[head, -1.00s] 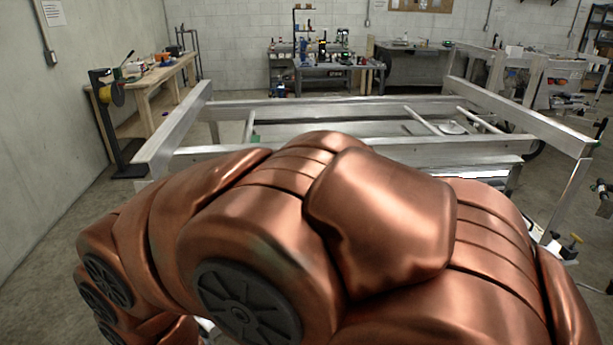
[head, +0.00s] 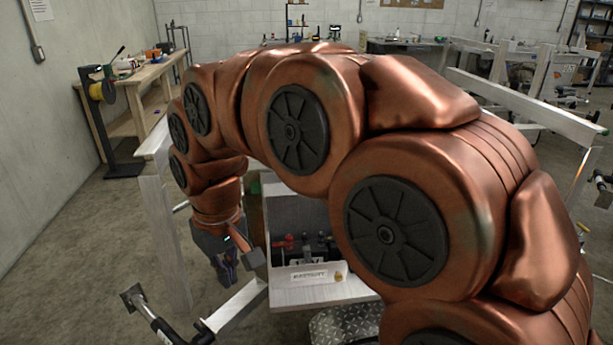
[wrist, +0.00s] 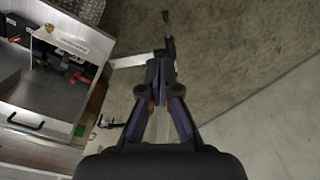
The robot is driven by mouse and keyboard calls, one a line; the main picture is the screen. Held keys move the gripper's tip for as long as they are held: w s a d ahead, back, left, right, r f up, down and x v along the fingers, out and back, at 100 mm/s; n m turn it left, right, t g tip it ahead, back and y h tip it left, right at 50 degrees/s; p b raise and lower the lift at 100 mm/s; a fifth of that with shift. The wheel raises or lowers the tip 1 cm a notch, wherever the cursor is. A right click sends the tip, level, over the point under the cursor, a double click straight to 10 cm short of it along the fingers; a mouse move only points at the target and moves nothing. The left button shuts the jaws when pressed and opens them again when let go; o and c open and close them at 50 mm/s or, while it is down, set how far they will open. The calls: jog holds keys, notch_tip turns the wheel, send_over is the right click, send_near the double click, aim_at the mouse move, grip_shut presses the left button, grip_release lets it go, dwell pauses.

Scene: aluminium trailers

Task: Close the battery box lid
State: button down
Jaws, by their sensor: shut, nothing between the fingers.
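The battery box (head: 308,272) stands open in the head view, with a label on its near wall and red and black parts inside. It also shows at the left of the wrist view (wrist: 75,42). In the wrist view, a metal panel with a black handle (wrist: 22,118) lies beside the opening and seems to be the same lid. My gripper (head: 228,279) points down to the left of the box, apart from it. Its fingers (wrist: 160,62) are shut and empty.
A metal bar with a black end (head: 228,308) sticks out near the box's front left. A trailer frame post (head: 165,235) stands left of my gripper. Diamond plate (head: 343,323) lies in front of the box.

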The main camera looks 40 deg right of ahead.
jog(key=w+d+r+m+t+h+b, duration=0.1)
jog(key=w+d+r+m+t+b, duration=0.15)
jog(key=w+d, duration=0.65)
jog(key=w+d+r+m+t+b, duration=0.1)
jog(key=w+d+r+b, duration=0.2)
jog(key=w+d, duration=0.65)
jog(key=w+d+m+h+b, duration=0.1)
jog(key=d+m+h+b, duration=0.25)
jog(key=d, duration=1.75)
jog(key=shift+m+t+y, duration=0.3)
jog(key=shift+t+y, duration=0.05)
jog(key=x, duration=0.3)
jog(key=p+x, duration=0.1)
jog(key=x, duration=0.5)
jog(key=shift+w+a+f, duration=0.1)
jog(key=shift+w+f, duration=0.1)
jog(key=shift+w, duration=0.25)
jog(key=shift+s+a+f, duration=0.15)
jog(key=shift+s+a, duration=0.05)
jog(key=shift+s, duration=0.2)
jog(key=shift+s+a+f+p, duration=0.25)
jog(key=shift+s+a+f, duration=0.15)
jog(key=shift+f, duration=0.15)
jog(key=shift+s+a+f+p, duration=0.25)
jog(key=shift+s+f, duration=0.15)
jog(key=shift+f, duration=0.15)
jog(key=shift+f, duration=0.1)
